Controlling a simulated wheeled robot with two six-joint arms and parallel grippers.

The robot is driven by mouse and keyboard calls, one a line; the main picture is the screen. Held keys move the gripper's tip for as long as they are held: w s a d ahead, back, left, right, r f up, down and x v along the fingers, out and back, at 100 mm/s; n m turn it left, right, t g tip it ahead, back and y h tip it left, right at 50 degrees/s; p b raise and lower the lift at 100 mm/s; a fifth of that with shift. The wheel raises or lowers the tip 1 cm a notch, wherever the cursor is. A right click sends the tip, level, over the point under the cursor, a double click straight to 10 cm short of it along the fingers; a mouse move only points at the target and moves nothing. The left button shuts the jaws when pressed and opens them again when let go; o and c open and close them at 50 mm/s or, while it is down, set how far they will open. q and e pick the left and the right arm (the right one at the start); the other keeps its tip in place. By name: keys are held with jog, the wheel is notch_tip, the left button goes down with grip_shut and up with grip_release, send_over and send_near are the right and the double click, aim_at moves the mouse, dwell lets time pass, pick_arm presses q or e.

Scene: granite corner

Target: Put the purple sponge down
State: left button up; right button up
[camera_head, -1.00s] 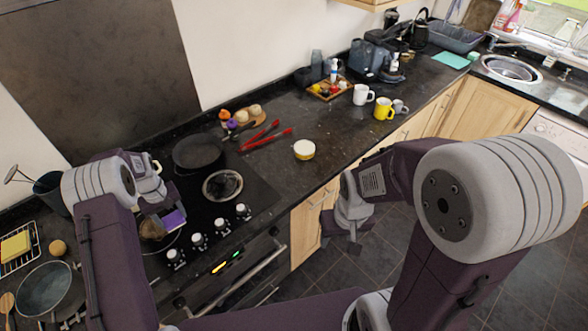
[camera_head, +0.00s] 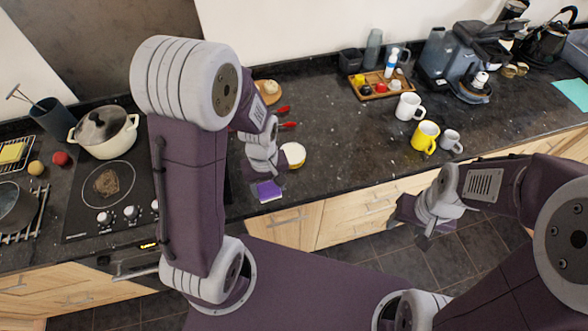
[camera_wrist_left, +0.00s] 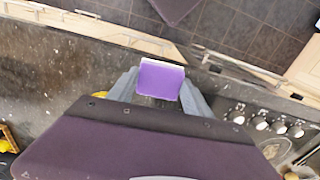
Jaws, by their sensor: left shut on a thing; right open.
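The purple sponge (camera_head: 269,191), with a pale edge, is in my left gripper (camera_head: 266,182), just right of the hob near the counter's front edge. In the left wrist view the sponge (camera_wrist_left: 160,80) sits between the two grey fingers, which are shut on it. I cannot tell whether it touches the dark counter (camera_head: 335,170). My right gripper (camera_head: 424,236) is open and empty, out over the floor in front of the cabinets.
A yellow mug (camera_head: 425,137), a white mug (camera_head: 409,106) and a grey mug (camera_head: 450,141) stand further right. The hob (camera_head: 85,200) is left.

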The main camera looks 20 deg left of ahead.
pick_arm(q)
jog(key=shift+w+d+r+m, duration=0.3)
jog(key=shift+w+d+r, duration=0.2)
jog(key=shift+d, duration=0.25)
jog(key=shift+s+r+b, duration=0.1)
jog(key=shift+b, duration=0.25)
jog(key=shift+s+a, duration=0.1)
jog(key=shift+a, duration=0.15)
jog(key=w+a+f, duration=0.2)
jog(key=w+a+f+p, duration=0.1)
jog(key=w+a+f, duration=0.1)
jog(key=w+a, duration=0.1)
jog(key=w+a+f+p, duration=0.1)
jog(key=w+a+f, duration=0.1)
jog(key=w, duration=0.1)
jog(key=shift+a+f, duration=0.3)
jog(key=shift+a, duration=0.05)
jog(key=shift+w+a+f, duration=0.1)
jog(key=shift+a+f, duration=0.1)
jog(key=shift+a, duration=0.05)
jog(key=shift+f+p, duration=0.3)
jog(key=shift+p, duration=0.1)
notch_tip(320, 180, down, 3)
jog(key=shift+d+r+p, duration=0.1)
jog(key=shift+d+p, duration=0.05)
jog(key=shift+p, duration=0.3)
jog(key=shift+f, duration=0.3)
